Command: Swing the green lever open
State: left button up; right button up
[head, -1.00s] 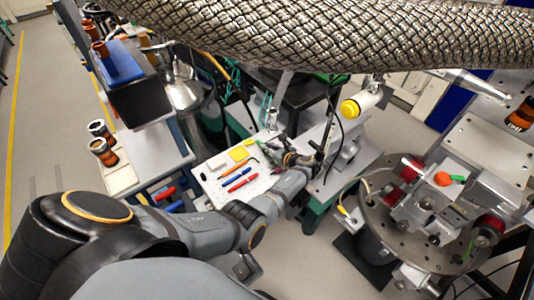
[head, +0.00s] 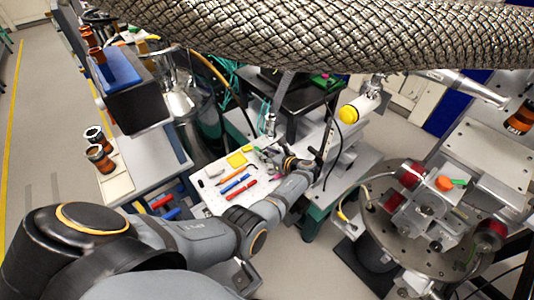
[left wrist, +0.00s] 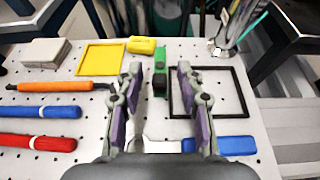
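In the left wrist view, a short green bar (left wrist: 160,68) with a dark lower end stands out from the white perforated board; it looks like the green lever. My left gripper (left wrist: 159,72) is open, with one finger on each side of the bar. I see gaps between the bar and both fingers, and no clear contact. In the head view, my left gripper (head: 268,154) is over the right part of the board (head: 213,203), and the lever is too small and covered to make out there. My right gripper is not in view.
Red (left wrist: 38,142), blue (left wrist: 40,112) and orange (left wrist: 62,86) handled tools lie on the board's left side. A yellow square (left wrist: 101,58) and a black square frame (left wrist: 208,92) flank the bar. A round stage (head: 380,225) stands at right. A braided hose (head: 330,35) crosses above.

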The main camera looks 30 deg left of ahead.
aim_at(267, 153)
pick_arm(q)
notch_tip(267, 153, up, 10)
dwell(0.5)
dwell(0.4)
